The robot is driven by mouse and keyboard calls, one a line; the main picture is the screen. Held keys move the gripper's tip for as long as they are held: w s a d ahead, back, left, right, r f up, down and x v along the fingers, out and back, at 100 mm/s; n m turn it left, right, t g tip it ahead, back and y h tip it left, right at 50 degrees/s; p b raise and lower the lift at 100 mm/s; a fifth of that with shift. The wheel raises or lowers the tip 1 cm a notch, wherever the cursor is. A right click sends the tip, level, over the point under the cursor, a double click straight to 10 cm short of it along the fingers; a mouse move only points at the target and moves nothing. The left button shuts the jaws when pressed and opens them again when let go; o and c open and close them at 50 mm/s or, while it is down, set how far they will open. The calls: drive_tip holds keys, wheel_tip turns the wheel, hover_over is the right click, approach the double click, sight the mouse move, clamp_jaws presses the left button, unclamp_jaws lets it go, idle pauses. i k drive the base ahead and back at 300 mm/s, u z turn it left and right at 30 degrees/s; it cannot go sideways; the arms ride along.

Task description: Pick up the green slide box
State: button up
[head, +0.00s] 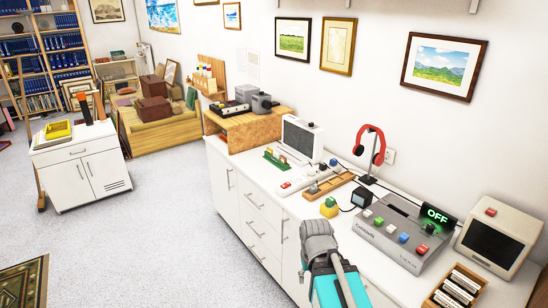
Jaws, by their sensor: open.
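A small block with a green top and yellow lower part (329,207) sits on the white counter near its front edge. A low green rack-like piece (276,160) lies farther back on the same counter. I cannot tell for certain which of these is the green slide box. My gripper (318,236), grey at the end of my teal arm, is at the counter's front edge, nearer the camera than the green-and-yellow block and apart from it. It is open and seems empty; its fingertips are hard to make out.
On the counter (248,187) stand a grey console (400,228) with coloured buttons and an OFF sign, red headphones (370,147), a wooden tray (328,187), a small monitor (302,138) and a beige screen (497,238).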

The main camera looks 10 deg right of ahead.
sight(274, 161)
drive_tip(key=i, duration=1.05)
drive_tip(key=z, duration=2.7)
drive_tip(key=k, duration=0.15)
drive_tip(key=u, duration=0.45)
